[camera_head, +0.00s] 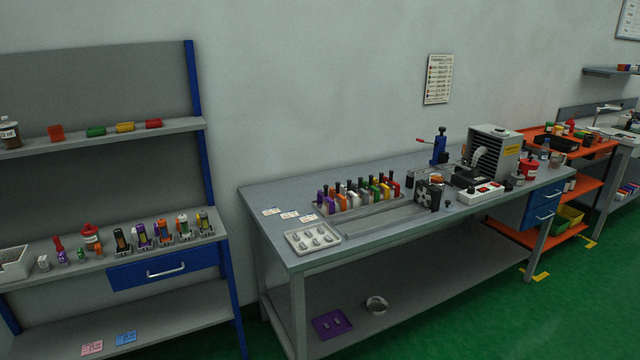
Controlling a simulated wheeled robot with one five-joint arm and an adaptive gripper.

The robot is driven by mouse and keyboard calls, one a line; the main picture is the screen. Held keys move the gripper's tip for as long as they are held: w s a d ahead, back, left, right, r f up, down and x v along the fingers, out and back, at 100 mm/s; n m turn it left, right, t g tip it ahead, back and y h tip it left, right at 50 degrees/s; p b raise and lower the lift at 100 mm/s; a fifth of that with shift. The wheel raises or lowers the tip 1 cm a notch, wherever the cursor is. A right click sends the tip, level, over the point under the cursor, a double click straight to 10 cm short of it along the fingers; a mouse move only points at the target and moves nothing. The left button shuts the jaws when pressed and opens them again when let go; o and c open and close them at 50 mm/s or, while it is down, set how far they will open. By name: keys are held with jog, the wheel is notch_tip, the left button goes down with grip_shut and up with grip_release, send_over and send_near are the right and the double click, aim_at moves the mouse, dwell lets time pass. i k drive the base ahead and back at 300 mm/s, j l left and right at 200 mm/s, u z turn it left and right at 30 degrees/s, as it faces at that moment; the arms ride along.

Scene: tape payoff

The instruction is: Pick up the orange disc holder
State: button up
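I cannot tell for certain which thing is the orange disc holder. Several small coloured holders with dark tops stand in a row in a grey tray (375,208) on the workbench, some of them purple, red, yellow and green. An orange piece (436,179) shows behind a black device with a round front on the same bench. On the left shelf, a holder with an orange top (162,224) stands in a row of coloured holders, and a small orange item (98,250) stands left of them. My gripper is not in view.
The grey workbench (263,196) carries a white tray of small parts (313,239), a grey vented machine (495,152) and a red-lidded pot (528,168). An orange shelf cart (590,183) stands at the right. Green floor (430,325) is clear in front of the bench.

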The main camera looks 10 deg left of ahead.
aim_at(332, 191)
jog(key=i+l+u, duration=0.1)
jog(key=i+u, duration=0.2)
jog(key=u, duration=0.2)
jog(key=i+l+u, duration=0.2)
jog(key=u, duration=0.3)
jog(key=i+l+u, duration=0.55)
jog(key=l+u, duration=0.15)
jog(key=u, duration=0.25)
jog(key=i+l+u, duration=0.15)
jog(key=l+u, duration=0.3)
jog(key=i+l+u, duration=0.1)
jog(key=l+u, duration=0.15)
jog(key=u, duration=0.2)
jog(key=l+u, duration=1.3)
jog(key=l, duration=0.25)
jog(key=k, duration=0.05)
